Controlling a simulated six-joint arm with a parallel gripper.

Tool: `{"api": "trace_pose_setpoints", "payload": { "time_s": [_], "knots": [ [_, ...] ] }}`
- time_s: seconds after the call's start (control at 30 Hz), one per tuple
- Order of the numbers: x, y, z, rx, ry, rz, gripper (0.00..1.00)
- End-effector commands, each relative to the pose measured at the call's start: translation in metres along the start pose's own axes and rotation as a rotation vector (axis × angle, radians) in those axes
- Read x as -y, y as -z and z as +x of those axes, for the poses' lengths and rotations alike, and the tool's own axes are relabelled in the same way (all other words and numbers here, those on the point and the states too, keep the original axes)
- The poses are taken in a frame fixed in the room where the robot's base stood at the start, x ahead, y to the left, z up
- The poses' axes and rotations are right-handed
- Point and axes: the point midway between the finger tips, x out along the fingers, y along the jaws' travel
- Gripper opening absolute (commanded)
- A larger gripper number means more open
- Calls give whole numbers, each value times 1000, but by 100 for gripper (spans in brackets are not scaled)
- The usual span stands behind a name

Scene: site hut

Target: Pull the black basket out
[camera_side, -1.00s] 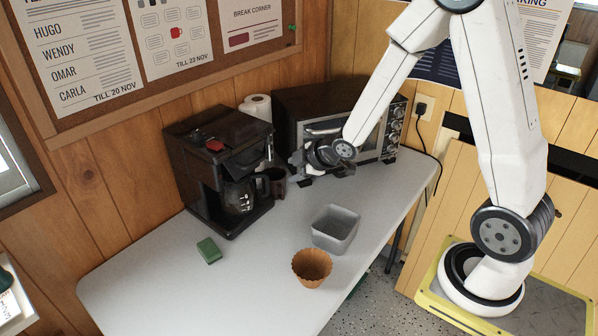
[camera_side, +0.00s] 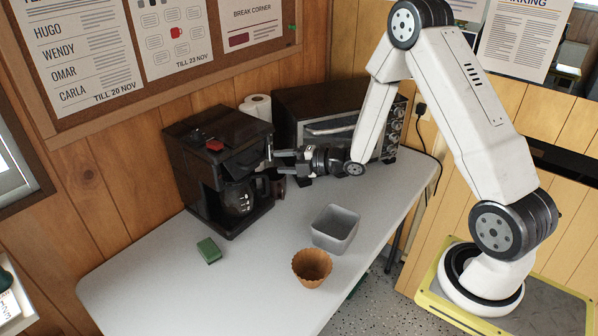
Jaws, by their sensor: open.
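The black coffee maker (camera_side: 228,140) stands at the back left of the table, with a red spot on its top and a glass carafe (camera_side: 240,198) in its lower bay. The black basket (camera_side: 238,170) appears to be the dark part above the carafe; its edges are hard to tell from the housing. My gripper (camera_side: 280,160) is at the right side of the coffee maker, fingers pointing left, open. Its fingertips are close to the machine's front right edge; I cannot tell whether they touch. I see nothing held between them.
A toaster oven (camera_side: 345,130) stands behind my gripper. A grey tin (camera_side: 335,228), a brown fluted cup (camera_side: 311,267) and a green sponge (camera_side: 209,251) are on the white table (camera_side: 180,295). A paper roll (camera_side: 257,106) stands behind.

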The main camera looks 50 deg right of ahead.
Motion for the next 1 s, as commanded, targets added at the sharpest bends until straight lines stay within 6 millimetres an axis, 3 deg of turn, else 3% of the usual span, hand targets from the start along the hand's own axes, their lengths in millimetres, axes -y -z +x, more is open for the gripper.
{"api": "trace_pose_setpoints", "payload": {
  "time_s": [0.27, 0.7, 1.0],
  "knots": [
    [1, 0, 15, 0, 2, 2, 54],
    [0, 0, 64, 0, 2, 2, 54],
    [0, 0, 78, 2, 2, 4, 54]
  ]
}}
